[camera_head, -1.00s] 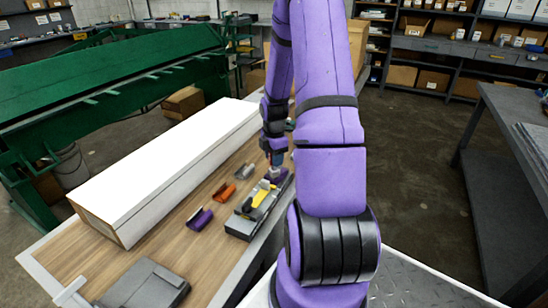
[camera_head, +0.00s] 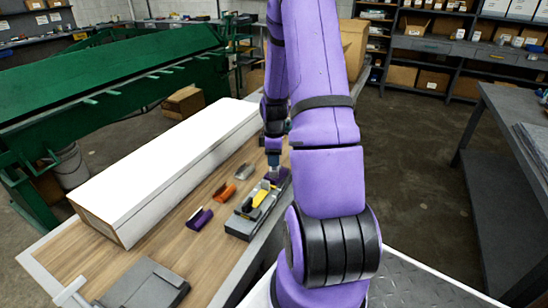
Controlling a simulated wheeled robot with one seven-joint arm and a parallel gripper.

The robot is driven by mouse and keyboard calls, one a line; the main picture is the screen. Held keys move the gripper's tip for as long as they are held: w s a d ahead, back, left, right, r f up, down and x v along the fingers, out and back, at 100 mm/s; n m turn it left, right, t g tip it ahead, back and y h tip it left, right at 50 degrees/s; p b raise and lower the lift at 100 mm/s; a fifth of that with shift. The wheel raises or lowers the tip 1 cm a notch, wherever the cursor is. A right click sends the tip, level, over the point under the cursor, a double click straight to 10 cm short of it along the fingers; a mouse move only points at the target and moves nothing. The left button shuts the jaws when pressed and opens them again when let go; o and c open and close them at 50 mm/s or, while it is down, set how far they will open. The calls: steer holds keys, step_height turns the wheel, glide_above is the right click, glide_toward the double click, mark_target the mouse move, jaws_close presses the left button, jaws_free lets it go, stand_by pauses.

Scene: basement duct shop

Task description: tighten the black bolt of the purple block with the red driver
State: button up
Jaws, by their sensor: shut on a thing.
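My gripper (camera_head: 273,163) points down over the far end of a grey fixture (camera_head: 238,228) on the bench. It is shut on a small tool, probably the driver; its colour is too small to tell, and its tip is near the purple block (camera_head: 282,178). The purple block sits at the fixture's far end, partly hidden by my gripper and arm. I cannot make out the black bolt, or whether the tool touches it. A yellow piece (camera_head: 261,196) lies on the fixture's nearer part.
Purple (camera_head: 200,219), orange (camera_head: 223,194) and grey (camera_head: 243,172) pieces lie left of the fixture on the wooden bench (camera_head: 180,243). A long white box (camera_head: 165,165) runs along the bench behind them. A dark grey flat case (camera_head: 146,287) lies at the near end.

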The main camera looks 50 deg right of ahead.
steer(key=shift+m, duration=0.3)
steer(key=shift+m, duration=1.7)
steer(key=m, duration=0.3)
steer(key=shift+m, duration=0.6)
steer(key=shift+n, duration=0.7)
steer(key=shift+r, duration=2.5)
